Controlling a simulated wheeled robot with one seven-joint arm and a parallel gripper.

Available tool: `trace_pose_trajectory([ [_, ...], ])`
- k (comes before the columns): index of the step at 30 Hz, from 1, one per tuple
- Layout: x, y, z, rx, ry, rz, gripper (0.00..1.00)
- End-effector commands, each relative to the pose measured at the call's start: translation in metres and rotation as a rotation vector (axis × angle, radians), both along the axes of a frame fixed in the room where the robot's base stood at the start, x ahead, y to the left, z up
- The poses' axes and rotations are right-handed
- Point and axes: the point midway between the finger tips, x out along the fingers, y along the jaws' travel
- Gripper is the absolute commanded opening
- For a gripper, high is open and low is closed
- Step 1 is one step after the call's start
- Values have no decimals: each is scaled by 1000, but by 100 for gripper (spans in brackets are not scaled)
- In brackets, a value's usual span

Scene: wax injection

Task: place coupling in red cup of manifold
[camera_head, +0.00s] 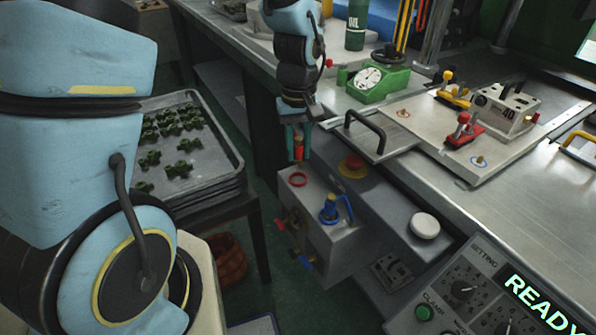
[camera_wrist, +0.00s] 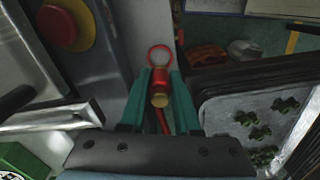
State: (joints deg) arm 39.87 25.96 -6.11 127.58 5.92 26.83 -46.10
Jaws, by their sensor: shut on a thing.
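The coupling is red with a brass end (camera_head: 299,147); it also shows in the wrist view (camera_wrist: 160,78). My gripper (camera_head: 299,137) is shut on it, its teal fingers (camera_wrist: 160,88) on either side. The coupling hangs roughly upright above the manifold, a grey box (camera_head: 345,245) on the bench front. The red cup (camera_head: 298,179) is a red ring on the manifold's top; it also shows in the wrist view (camera_wrist: 160,54), just beyond the coupling. In the head view a small gap shows between coupling and cup. A blue coupling (camera_head: 329,209) stands on the manifold, to the right of the red cup.
A red button on a yellow base (camera_head: 353,165) and a bench-edge plate with a black handle (camera_head: 372,135) lie right of my gripper. A tray of green parts (camera_head: 190,190) stands left. A control panel (camera_head: 480,300) is at lower right.

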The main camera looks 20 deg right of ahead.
Motion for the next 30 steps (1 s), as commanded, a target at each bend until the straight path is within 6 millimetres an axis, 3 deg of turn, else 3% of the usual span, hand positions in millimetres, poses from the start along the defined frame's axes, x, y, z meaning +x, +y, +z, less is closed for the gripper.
trace_pose_trajectory([
  [13,0,1,-54,1,1,0,0],
  [26,1,0,-62,-2,-1,0,0],
  [27,1,0,-62,-2,-1,0,33],
  [30,1,0,-61,-1,-1,0,44],
])
